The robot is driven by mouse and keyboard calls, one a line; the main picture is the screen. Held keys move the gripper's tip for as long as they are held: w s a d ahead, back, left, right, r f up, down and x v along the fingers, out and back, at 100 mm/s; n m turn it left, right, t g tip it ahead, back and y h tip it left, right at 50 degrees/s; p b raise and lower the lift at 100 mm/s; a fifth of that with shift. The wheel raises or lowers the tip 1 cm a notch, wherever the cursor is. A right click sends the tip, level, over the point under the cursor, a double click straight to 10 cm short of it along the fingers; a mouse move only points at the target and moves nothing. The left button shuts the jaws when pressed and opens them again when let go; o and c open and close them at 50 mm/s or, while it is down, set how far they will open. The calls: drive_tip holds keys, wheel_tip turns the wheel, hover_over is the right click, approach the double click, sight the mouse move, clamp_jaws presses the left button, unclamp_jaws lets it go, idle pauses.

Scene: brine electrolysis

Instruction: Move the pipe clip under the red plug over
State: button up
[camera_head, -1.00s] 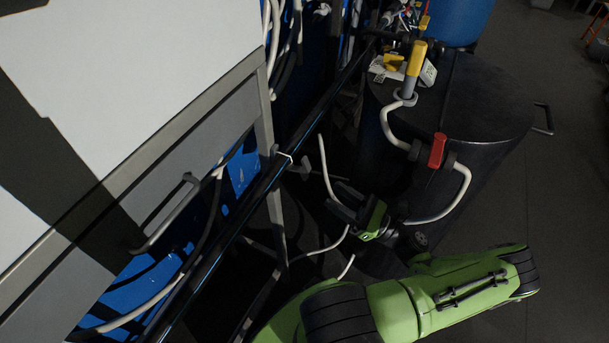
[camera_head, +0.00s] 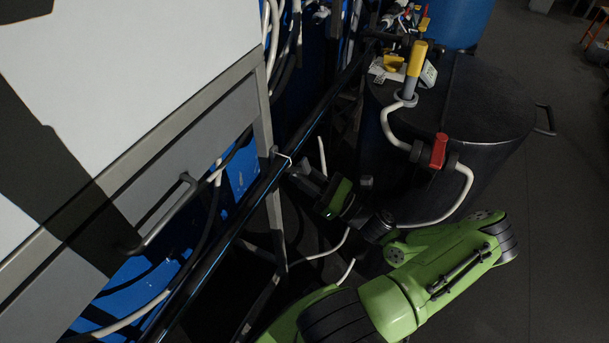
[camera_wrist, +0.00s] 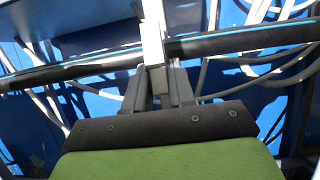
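A white hook-shaped clip (camera_head: 282,154) sits on the long black pipe (camera_head: 258,192), beside the grey frame leg. In the wrist view, a small pale grey block (camera_wrist: 157,80) lies between my fingers, in front of the black pipe (camera_wrist: 240,40); it seems to be the clip's handle. My gripper (camera_head: 307,172) is just below and right of the clip. Its fingers (camera_wrist: 158,88) stand apart on both sides of the block; whether they touch it is unclear. The red plug-like part (camera_head: 438,151) is on the white hose at the black drum, away from my gripper.
The black drum (camera_head: 488,105) stands to the right, with a yellow-handled piece (camera_head: 415,62) on top. The large white and grey cabinet (camera_head: 130,70) fills the left. White hoses hang near the gripper.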

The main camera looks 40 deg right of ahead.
clamp_jaws()
drive_tip(key=shift+r+p, duration=0.15)
drive_tip(key=shift+p, duration=0.4)
drive_tip(key=r+g+p, duration=0.1)
drive_tip(key=g+p, duration=0.1)
drive_tip(key=p, duration=0.4)
drive_tip(key=shift+r+h, duration=0.15)
drive_tip(key=shift+h, duration=0.25)
drive_tip(key=g+p, duration=0.1)
drive_tip(key=p, duration=0.2)
drive_tip(key=g+p, duration=0.1)
drive_tip(key=p, duration=0.2)
drive_tip(key=shift+r+g+h, duration=0.25)
drive_tip(key=shift+g+h, duration=0.05)
drive_tip(key=shift+h, duration=0.1)
drive_tip(key=shift+g+p, duration=0.5)
drive_tip(key=shift+p, duration=0.55)
drive_tip(key=shift+f+h, duration=0.15)
drive_tip(key=shift+h, duration=0.15)
drive_tip(key=o, duration=0.7)
unclamp_jaws()
